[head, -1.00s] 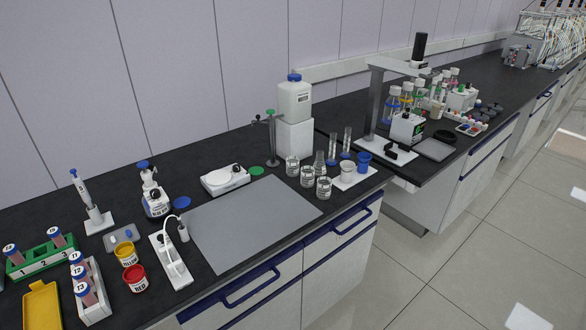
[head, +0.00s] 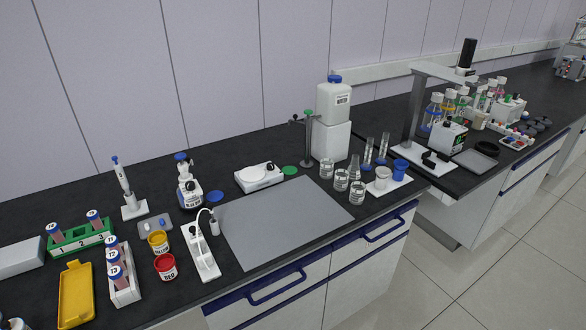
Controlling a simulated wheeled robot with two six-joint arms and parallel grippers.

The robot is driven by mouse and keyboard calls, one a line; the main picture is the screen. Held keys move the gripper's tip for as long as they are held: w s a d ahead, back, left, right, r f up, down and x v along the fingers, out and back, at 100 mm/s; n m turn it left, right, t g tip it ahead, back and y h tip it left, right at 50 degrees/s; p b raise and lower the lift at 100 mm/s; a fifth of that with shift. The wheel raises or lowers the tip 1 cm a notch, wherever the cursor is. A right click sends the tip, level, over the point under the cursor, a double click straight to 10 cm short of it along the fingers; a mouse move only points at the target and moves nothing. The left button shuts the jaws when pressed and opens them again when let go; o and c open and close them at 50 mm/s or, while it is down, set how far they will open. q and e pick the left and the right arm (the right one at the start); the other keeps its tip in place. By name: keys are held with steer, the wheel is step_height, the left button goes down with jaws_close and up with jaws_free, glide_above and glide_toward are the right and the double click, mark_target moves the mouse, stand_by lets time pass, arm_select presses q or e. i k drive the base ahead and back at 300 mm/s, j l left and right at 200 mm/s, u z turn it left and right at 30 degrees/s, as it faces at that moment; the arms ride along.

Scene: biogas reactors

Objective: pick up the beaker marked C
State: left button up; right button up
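Three small glass beakers stand close together on the black bench, right of the grey mat: a back one (head: 327,168), a middle one (head: 341,180) and a front one (head: 357,193). They are upright and carry pale marks too small to read, so I cannot tell which is C. A glass flask (head: 354,169) stands just behind them. Neither of my grippers can be made out in the head view.
The grey mat (head: 285,220) is bare. A white tray (head: 389,187) with a white cup and a blue cup (head: 400,170) stands right of the beakers. A stand (head: 307,140) and a white canister (head: 333,102) are behind. Racks and tubs fill the left.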

mark_target(327, 169)
steer(key=i+l+u, duration=0.2)
steer(key=l, duration=0.15)
steer(key=i+l+u, duration=0.25)
steer(key=l+u, duration=0.2)
steer(key=l, duration=0.25)
steer(key=i+l+u, duration=0.25)
steer(key=l, duration=0.2)
steer(key=k, duration=0.1)
